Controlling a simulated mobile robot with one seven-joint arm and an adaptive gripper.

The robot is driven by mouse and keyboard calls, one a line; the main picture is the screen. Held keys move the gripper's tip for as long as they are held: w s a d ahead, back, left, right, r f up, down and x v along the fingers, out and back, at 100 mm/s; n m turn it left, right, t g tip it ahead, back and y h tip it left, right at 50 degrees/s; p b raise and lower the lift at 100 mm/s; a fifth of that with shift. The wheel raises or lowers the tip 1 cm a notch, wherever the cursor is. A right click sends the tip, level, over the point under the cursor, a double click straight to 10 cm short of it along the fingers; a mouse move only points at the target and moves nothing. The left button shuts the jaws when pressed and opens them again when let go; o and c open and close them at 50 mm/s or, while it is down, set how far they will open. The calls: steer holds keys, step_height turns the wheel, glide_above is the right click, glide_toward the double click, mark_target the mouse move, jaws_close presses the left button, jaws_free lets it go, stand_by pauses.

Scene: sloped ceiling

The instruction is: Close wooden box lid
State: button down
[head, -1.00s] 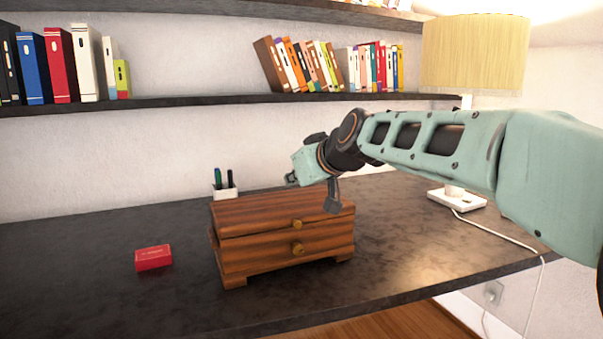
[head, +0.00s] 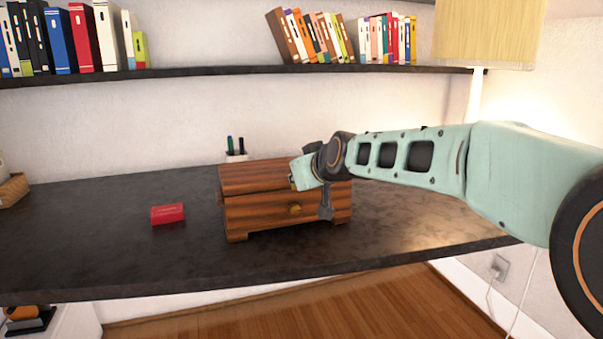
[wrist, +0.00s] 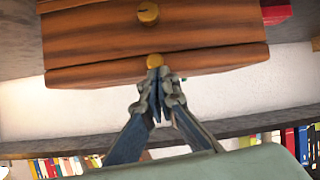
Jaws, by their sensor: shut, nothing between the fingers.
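The brown wooden box (head: 262,213) stands on the dark desk with its knobbed front towards me. Its lid (head: 250,177) lies over the top in the head view; I cannot tell whether it is fully down. My gripper (head: 294,184) is at the upper right front of the box, shut and empty. It hides the lid's knob there. The lower front knob (head: 295,209) shows just below. In the wrist view, the shut fingertips (wrist: 158,76) are at the lid's round knob (wrist: 155,61); contact is unclear. The lower knob (wrist: 148,13) is near the top edge.
A red small box (head: 167,214) lies left of the wooden box on the desk (head: 110,245). A pen cup (head: 236,156) stands behind. A lamp (head: 487,40) is at the back right. Book shelves run above. The desk is clear at front left.

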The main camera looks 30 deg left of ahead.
steer(key=shift+s+d+f+b, duration=0.2)
steer(key=shift+f+b, duration=0.1)
steer(key=shift+f, duration=0.5)
steer(key=shift+s+d+f+b, duration=0.15)
steer(key=shift+f+b, duration=0.15)
steer(key=shift+f, duration=0.45)
step_height(320, 180, up, 5)
steer(key=p, duration=0.3)
steer(key=s+d+f+b, duration=0.1)
steer(key=s+d+f, duration=0.3)
steer(key=d, duration=0.3)
steer(key=shift+s+f, duration=0.35)
steer(key=shift+s, duration=0.55)
